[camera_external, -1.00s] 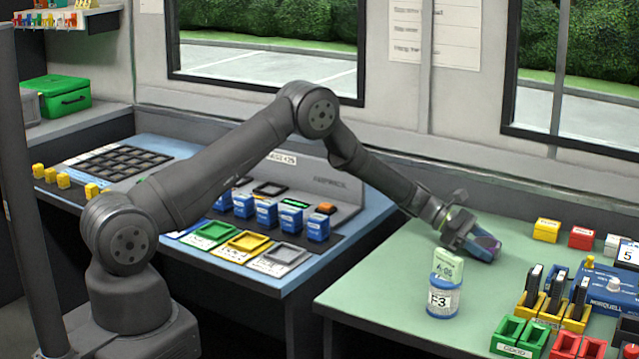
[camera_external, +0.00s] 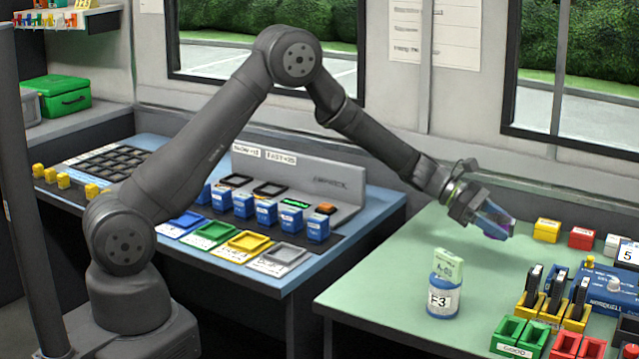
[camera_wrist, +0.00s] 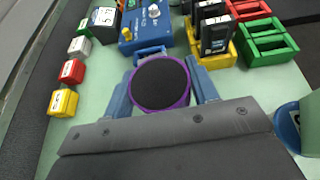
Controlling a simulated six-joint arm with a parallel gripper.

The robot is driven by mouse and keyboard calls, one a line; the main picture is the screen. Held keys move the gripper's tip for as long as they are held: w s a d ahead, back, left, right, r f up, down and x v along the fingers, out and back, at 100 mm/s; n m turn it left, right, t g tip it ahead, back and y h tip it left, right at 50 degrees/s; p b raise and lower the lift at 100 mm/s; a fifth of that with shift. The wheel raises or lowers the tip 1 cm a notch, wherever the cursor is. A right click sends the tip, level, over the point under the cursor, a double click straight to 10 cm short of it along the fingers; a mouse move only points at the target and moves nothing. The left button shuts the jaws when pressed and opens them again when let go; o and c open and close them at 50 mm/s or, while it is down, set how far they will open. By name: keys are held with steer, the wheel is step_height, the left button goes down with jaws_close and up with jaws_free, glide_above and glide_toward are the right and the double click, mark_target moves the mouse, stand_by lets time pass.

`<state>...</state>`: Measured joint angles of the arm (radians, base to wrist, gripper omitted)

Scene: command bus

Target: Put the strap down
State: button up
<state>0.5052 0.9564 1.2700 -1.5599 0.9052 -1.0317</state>
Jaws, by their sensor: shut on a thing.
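My gripper (camera_external: 488,214) is shut on the strap, which looks like a round purple piece with a black face (camera_wrist: 160,84). In the wrist view it sits between my gripper's two blue fingers (camera_wrist: 163,80). In the external view only a little purple of the strap (camera_external: 505,229) shows between the fingers. The gripper tilts down over the right part of the green table (camera_external: 400,275), and the strap appears above the tabletop; the exact gap is hard to tell.
A blue F3 jar (camera_external: 441,300) with a pale green block (camera_external: 449,265) on top stands in front. Yellow (camera_external: 546,230) and red (camera_external: 581,238) boxes line the back. Coloured holders (camera_external: 522,337) and a blue device (camera_external: 608,291) fill the right. The table's left is clear.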

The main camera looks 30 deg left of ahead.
steer(key=r, duration=0.5)
steer(key=shift+s+a, duration=0.2)
steer(key=shift+s, duration=0.1)
steer(key=s+a+m+g, duration=0.1)
steer(key=s+a+g, duration=0.1)
steer(key=s+a, duration=0.8)
steer(key=s+a+m+g, duration=0.1)
steer(key=s+a, duration=0.5)
steer(key=s, duration=0.8)
glide_above(377, 285)
step_height(377, 285, down, 12)
steer(key=shift+s+f, duration=0.15)
steer(key=shift+f, duration=2.05)
steer(key=o, duration=1)
steer(key=shift+f, duration=0.15)
